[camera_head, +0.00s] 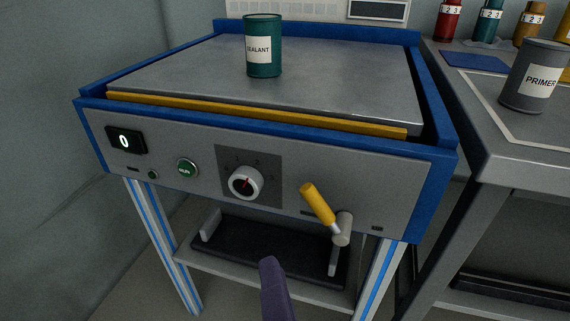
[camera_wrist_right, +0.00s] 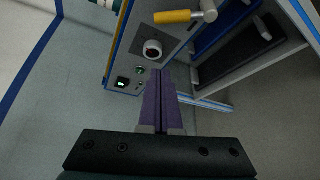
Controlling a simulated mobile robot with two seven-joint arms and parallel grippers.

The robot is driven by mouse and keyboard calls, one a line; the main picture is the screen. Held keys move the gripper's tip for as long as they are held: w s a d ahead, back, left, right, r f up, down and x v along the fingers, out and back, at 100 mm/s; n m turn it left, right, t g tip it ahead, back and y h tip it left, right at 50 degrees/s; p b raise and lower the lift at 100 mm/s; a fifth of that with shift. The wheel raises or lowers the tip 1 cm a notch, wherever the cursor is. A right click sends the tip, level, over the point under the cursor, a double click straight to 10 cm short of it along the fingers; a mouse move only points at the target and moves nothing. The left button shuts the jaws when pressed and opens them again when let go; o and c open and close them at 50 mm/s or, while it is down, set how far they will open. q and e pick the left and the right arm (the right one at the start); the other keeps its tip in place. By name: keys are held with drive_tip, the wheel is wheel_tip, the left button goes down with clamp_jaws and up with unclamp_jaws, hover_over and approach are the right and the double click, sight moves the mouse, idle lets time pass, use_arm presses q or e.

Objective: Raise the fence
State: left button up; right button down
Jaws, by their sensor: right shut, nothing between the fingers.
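A yellow strip (camera_head: 250,112), which looks like the fence, lies low along the front edge of the grey table top (camera_head: 180,68) in the head view. A lever with a yellow handle (camera_head: 317,203) sits at the right of the front panel, its handle tilted up and left from a grey hub (camera_head: 342,230). The handle also shows at the top of the right wrist view (camera_wrist_right: 172,17). My right gripper (camera_head: 269,265) has purple fingers, shut and empty, in front of and below the panel, left of the lever and apart from it. My left gripper is out of view.
The panel (camera_head: 95,125) carries a display reading 0 (camera_head: 124,141), a green button (camera_head: 187,168) and a white dial (camera_head: 245,182). A green sealant can (camera_head: 263,45) stands on the table top. A bench with a primer can (camera_head: 525,80) adjoins on the right.

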sight(322, 211)
use_arm(q)
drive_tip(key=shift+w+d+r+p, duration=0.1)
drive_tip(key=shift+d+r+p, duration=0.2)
drive_tip(key=shift+p, duration=0.1)
use_arm(e)
drive_tip(key=w+d, duration=0.2)
drive_tip(key=w, duration=0.7)
drive_tip(key=shift+w+f, duration=0.15)
drive_tip(key=shift+f, duration=0.1)
use_arm(q)
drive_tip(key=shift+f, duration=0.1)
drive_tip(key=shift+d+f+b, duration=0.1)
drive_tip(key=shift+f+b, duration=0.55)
drive_tip(key=shift+b, duration=0.1)
use_arm(e)
drive_tip(key=shift+d+r+y, duration=0.15)
drive_tip(key=shift+d+y, duration=0.05)
drive_tip(key=shift+y, duration=0.1)
